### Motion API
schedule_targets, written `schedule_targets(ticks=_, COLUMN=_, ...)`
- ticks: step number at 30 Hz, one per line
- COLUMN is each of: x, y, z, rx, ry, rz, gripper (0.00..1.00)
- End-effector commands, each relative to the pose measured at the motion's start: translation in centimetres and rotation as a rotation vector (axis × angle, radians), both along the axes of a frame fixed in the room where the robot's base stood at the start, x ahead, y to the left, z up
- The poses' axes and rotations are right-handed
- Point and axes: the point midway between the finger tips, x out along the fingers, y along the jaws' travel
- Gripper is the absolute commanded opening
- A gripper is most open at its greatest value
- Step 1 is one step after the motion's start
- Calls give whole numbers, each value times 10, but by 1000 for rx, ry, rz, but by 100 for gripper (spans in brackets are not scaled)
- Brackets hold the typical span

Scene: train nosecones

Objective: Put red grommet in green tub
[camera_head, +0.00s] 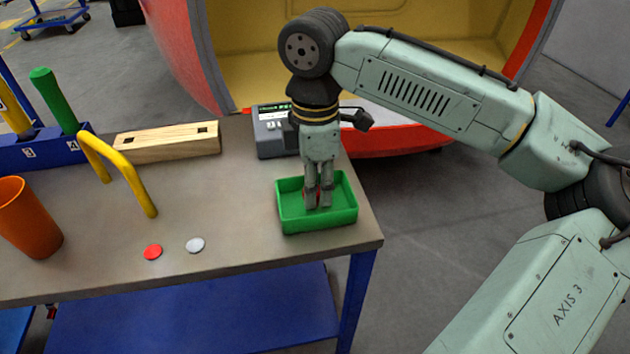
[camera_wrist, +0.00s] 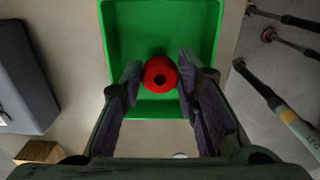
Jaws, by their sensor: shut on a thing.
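The red grommet (camera_wrist: 160,74), a small ring with a dark hole, is between my gripper's two fingers in the wrist view. My gripper (camera_wrist: 159,84) is shut on it. The green tub (camera_head: 290,222) stands near the right end of the table, and its floor and walls also fill the top middle of the wrist view (camera_wrist: 118,40). In the head view my gripper (camera_head: 318,203) points straight down with its fingertips inside the tub's outline. Only slivers of red show around the fingers there. I cannot tell whether the grommet touches the tub floor.
A red disc (camera_head: 153,252) and a white disc (camera_head: 195,245) lie left of the tub. A dark grey device (camera_head: 272,138) stands behind it. Further left are a yellow handle (camera_head: 128,178), a wooden block (camera_head: 168,143), an orange cup (camera_head: 28,218) and a blue holder (camera_head: 38,150).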

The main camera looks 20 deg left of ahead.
Motion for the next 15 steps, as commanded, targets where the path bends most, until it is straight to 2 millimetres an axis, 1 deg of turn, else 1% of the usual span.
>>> schedule_targets(ticks=5, x=0, y=0, z=-5, rx=1, ry=2, rz=0, gripper=15)
schedule_targets(ticks=6, x=0, y=0, z=-4, rx=1, ry=1, rz=0, gripper=31)
schedule_targets(ticks=13, x=0, y=0, z=-4, rx=0, ry=0, rz=0, gripper=47)
schedule_targets(ticks=15, x=0, y=0, z=-4, rx=0, ry=0, rz=0, gripper=49)
